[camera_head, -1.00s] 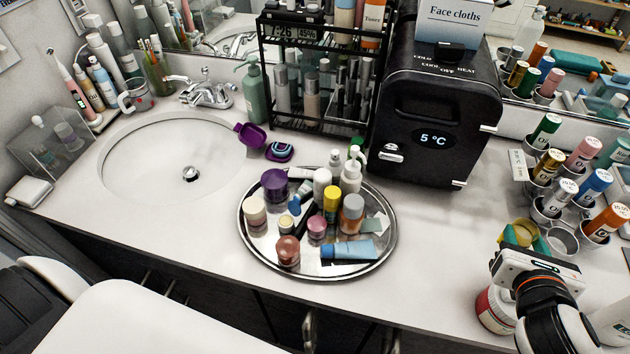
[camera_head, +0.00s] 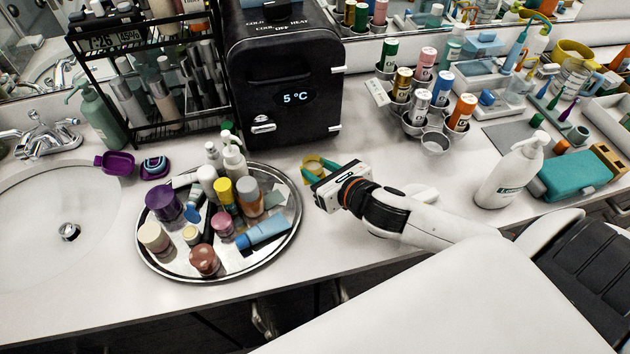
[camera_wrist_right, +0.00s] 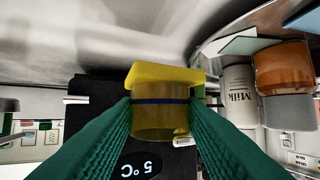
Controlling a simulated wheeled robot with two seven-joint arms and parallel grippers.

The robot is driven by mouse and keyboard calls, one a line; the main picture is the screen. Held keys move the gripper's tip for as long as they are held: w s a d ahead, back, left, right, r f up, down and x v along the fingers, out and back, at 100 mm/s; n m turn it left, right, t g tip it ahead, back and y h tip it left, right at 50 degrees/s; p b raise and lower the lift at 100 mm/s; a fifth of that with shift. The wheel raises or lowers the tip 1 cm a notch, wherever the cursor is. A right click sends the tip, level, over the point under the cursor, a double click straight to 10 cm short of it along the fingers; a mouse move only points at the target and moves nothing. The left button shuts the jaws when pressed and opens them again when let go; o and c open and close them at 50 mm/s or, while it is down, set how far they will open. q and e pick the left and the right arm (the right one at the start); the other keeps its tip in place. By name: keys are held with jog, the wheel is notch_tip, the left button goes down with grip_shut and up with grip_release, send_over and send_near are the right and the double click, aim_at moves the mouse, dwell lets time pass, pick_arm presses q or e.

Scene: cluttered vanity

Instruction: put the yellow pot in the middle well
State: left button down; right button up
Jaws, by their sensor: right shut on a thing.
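The yellow pot (camera_head: 314,165) is held in my right gripper (camera_head: 319,172) just right of the round tray, in front of the black mini fridge. In the right wrist view the pot (camera_wrist_right: 160,115) has a yellow lid and see-through amber body, clasped between two green fingers. I cannot tell its height above the counter. A cluster of round metal wells (camera_head: 435,143) stands farther right. Its front well between the silver and orange bottles looks empty; the others I can see hold bottles. My left gripper is not in view.
The silver tray (camera_head: 150,262), crowded with jars and tubes, is close left of my gripper. The black fridge (camera_head: 290,125) stands behind it. A white pump bottle (camera_head: 510,175) and teal case (camera_head: 575,175) are on the right. Counter between the gripper and the wells is bare.

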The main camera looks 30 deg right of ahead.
jog(key=shift+f, duration=2.1)
jog(key=shift+f, duration=0.1)
jog(key=o, duration=1.1)
jog(key=shift+c, duration=0.2)
